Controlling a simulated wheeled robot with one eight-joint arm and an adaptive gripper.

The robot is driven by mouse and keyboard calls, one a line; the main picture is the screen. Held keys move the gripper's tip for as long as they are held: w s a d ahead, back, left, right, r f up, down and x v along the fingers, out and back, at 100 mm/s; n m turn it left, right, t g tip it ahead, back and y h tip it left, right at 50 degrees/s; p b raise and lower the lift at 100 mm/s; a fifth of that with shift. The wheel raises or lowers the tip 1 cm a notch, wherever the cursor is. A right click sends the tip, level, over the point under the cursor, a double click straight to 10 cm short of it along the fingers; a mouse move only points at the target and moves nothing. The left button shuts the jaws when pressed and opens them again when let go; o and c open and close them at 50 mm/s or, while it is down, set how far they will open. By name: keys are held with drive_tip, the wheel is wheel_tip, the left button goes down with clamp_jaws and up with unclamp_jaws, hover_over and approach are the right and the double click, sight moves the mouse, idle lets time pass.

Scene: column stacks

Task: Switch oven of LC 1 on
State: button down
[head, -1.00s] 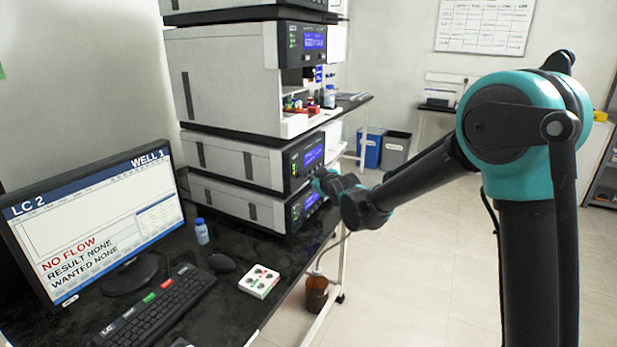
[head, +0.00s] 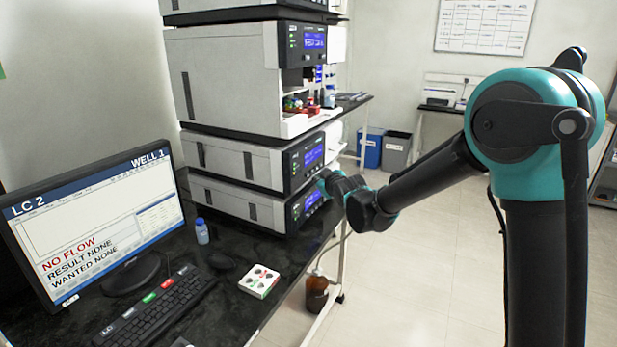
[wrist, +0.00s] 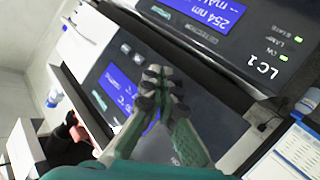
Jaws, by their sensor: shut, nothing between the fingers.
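In the wrist view, a dark panel with a blue screen reading °C (wrist: 120,87), which looks like the oven, lies behind my gripper (wrist: 155,78). The fingers are shut and empty, their tips in front of this panel near its screen. I cannot tell whether they touch it. They and my wrist hide part of the panel, and no power switch can be made out. The adjoining panel (wrist: 225,35) bears "LC 1" and "254 nm", with green lights. In the head view, my gripper (head: 325,181) is at the front of the lower two modules of the stack (head: 235,165).
A monitor (head: 90,225) showing LC 2 and WELL 1, a keyboard (head: 155,305), a mouse (head: 221,260), a small bottle (head: 202,231) and a white box (head: 259,281) stand on the black bench. A brown bottle (head: 316,292) is below. The floor at right is open.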

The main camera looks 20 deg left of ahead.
drive_tip(key=shift+s+d, duration=0.2)
drive_tip(key=shift+d, duration=2.3)
